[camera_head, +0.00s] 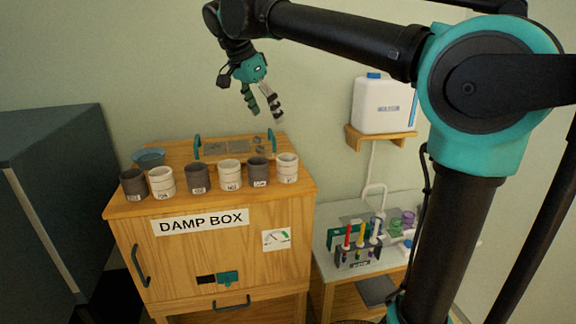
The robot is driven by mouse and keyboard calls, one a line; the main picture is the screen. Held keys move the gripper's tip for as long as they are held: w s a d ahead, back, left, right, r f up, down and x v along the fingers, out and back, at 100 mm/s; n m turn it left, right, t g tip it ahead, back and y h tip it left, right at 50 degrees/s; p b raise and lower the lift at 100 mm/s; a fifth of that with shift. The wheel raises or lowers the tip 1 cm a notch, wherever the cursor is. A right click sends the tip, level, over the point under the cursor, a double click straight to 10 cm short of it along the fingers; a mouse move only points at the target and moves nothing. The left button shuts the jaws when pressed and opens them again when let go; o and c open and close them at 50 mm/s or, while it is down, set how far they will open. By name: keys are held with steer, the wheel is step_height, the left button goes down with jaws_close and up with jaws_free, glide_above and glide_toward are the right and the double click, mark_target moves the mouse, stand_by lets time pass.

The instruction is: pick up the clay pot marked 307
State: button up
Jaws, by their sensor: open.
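Several clay pots stand in a row along the front of the wooden damp box top (300,187). Dark grey pots (133,182) alternate with pale ones. Each has a small label low on its front; the labels are too small to read surely, so I cannot tell which is 307. The pale pot at the right end (287,166) and the dark one beside it (258,171) are nearest below my gripper. My gripper (266,117) is open and empty, above the back of the box, fingers pointing down, apart from all pots.
A blue bowl (149,157) sits behind the pots at left. A tray with teal handles (197,146) lies at the back. A grey cabinet (60,180) stands left. At right are a white jug (384,104) on a shelf and a side table with a rack of coloured tools (357,246).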

glide_toward(287, 159)
step_height(287, 159, down, 3)
steer(key=s, duration=0.1)
steer(key=d+f, duration=0.1)
steer(key=f, duration=0.1)
steer(key=d+f, duration=0.1)
steer(key=f, duration=0.1)
steer(key=shift+w+d, duration=0.35)
steer(key=shift+w+d+f, duration=0.15)
steer(key=shift+f, duration=0.35)
steer(key=shift+c, duration=0.5)
steer(key=c, duration=1.2)
